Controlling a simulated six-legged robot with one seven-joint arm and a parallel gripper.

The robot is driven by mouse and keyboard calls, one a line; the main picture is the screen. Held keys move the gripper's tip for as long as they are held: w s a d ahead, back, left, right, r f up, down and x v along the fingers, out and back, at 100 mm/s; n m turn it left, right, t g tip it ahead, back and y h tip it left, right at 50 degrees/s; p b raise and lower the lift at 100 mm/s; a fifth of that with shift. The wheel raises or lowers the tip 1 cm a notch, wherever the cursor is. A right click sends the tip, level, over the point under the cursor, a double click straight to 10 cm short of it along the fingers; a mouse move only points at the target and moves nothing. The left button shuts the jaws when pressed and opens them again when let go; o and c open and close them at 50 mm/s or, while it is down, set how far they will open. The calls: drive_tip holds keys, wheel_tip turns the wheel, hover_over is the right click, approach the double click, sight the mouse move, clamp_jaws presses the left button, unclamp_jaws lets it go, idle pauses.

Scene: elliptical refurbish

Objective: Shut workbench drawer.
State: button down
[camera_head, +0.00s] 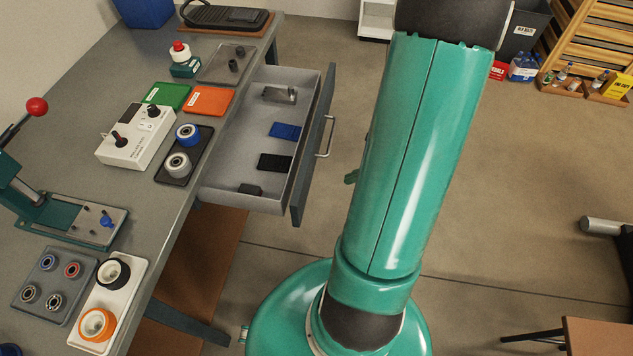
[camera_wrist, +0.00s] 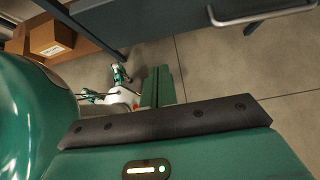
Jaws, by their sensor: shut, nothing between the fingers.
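The workbench drawer (camera_head: 313,160) is pulled out from the right side of the grey workbench (camera_head: 75,95). Its front carries a metal bar handle (camera_head: 326,138). Several small items lie inside it, among them a blue block (camera_head: 286,131) and a black block (camera_head: 275,162). The drawer (camera_wrist: 150,20) and its handle (camera_wrist: 262,14) also show at the top of the wrist view. My gripper (camera_wrist: 165,122) shows partly as a dark bolted bar low in the wrist view; it is shut and empty, apart from the handle. In the head view my arm stands right of the drawer and largely hides the gripper.
Bearings, trays and a white control box (camera_head: 136,138) stand on the bench top. Cardboard boxes (camera_wrist: 50,36) stand under the bench. The floor right of the drawer is clear up to my arm. A wooden rack (camera_head: 590,45) stands at the far right.

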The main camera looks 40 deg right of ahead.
sight(308, 185)
drive_tip(key=w+a+f, duration=0.1)
drive_tip(key=w, duration=0.1)
drive_tip(key=w+a+f, duration=0.4)
drive_tip(key=w, duration=0.1)
drive_tip(key=shift+w+a, duration=0.1)
drive_tip(key=shift+a, duration=0.1)
drive_tip(key=shift+r, duration=0.1)
drive_tip(key=shift+w+a, duration=0.1)
drive_tip(key=shift+w, duration=0.05)
